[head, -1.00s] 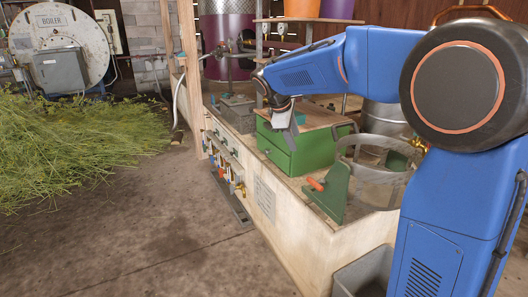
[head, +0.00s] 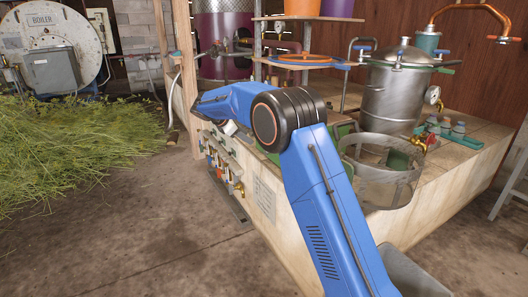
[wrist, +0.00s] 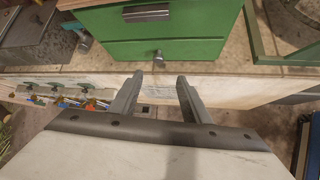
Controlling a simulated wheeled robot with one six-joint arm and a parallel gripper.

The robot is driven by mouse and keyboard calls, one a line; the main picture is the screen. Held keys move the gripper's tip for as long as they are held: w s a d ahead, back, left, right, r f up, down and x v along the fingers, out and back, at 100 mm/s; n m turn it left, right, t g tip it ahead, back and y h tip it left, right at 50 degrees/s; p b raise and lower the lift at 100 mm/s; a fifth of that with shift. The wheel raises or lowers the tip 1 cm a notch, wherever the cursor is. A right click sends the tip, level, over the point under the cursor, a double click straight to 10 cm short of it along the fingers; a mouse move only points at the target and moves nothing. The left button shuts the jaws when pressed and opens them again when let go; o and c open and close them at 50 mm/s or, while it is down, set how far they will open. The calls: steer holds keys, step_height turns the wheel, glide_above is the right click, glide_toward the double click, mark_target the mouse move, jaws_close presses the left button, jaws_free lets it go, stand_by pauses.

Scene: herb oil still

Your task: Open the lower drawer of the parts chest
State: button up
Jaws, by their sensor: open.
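The green parts chest shows at the top of the wrist view, standing on the bench top. Its upper drawer (wrist: 190,20) has a dark bar handle (wrist: 147,13). The lower drawer (wrist: 195,49) has a small grey knob (wrist: 158,57) and looks shut. My gripper (wrist: 159,84) is open and empty, its fingers pointing at the chest, one either side of the knob's line. The fingertips look short of the knob, with no contact visible. In the head view my arm hides most of the chest and the gripper.
A grey bin (wrist: 30,32) stands left of the chest, and a green stand (wrist: 262,35) is to the right. Valves (wrist: 70,98) line the bench front. The floor (head: 160,230) in front is clear.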

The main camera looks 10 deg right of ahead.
steer(key=x, duration=1.7)
steer(key=shift+w+a+f, duration=0.1)
steer(key=shift+w+f, duration=0.15)
steer(key=shift+w, duration=0.1)
steer(key=shift+c, duration=0.3)
jaws_close()
